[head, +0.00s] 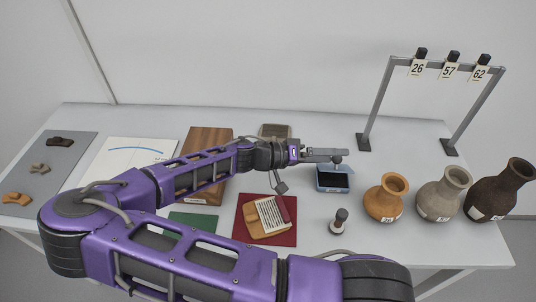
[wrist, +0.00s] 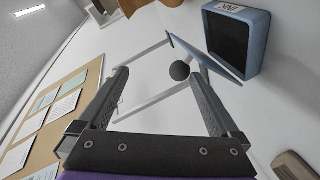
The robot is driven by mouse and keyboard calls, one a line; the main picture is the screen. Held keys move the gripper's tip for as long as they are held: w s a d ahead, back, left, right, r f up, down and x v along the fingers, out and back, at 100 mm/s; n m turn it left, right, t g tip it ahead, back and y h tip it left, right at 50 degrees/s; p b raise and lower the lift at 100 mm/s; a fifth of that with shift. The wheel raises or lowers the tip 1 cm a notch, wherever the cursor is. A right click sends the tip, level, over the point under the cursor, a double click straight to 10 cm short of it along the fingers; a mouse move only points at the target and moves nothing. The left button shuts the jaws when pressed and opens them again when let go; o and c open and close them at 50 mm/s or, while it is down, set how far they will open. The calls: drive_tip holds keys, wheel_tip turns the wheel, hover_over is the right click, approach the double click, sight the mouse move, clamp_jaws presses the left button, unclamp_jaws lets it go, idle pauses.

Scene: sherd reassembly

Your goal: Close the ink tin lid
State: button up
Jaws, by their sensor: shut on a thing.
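The blue ink tin (head: 333,190) stands on the table right of centre, its dark inside showing. In the wrist view the ink tin (wrist: 261,40) is at the upper right with an "INK" label on its rim. Its lid (wrist: 208,60) stands open, tilted away from the tin's mouth. A dark round knob (wrist: 180,71) is on the lid, at my fingertips; the knob also shows in the head view (head: 337,160). My gripper (head: 335,155) reaches over the tin from the left and is shut on the knob. The exact finger contact is hard to see.
Right of the tin stand an orange vase (head: 386,198), a grey vase (head: 442,195) and a dark vase (head: 503,190). A small stamp-like object (head: 340,221) stands in front. A metal frame (head: 379,95) with number tags stands behind.

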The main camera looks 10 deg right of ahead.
drive_tip(key=shift+s+a+r, duration=0.3)
drive_tip(key=shift+a+r, duration=0.1)
drive_tip(key=shift+a, duration=0.15)
drive_tip(key=w+a+r+p, duration=0.1)
drive_tip(key=a, duration=1.3)
drive_tip(key=shift+w+a, duration=0.3)
drive_tip(key=shift+w, duration=0.1)
drive_tip(key=shift+p, duration=0.3)
idle(0.4)
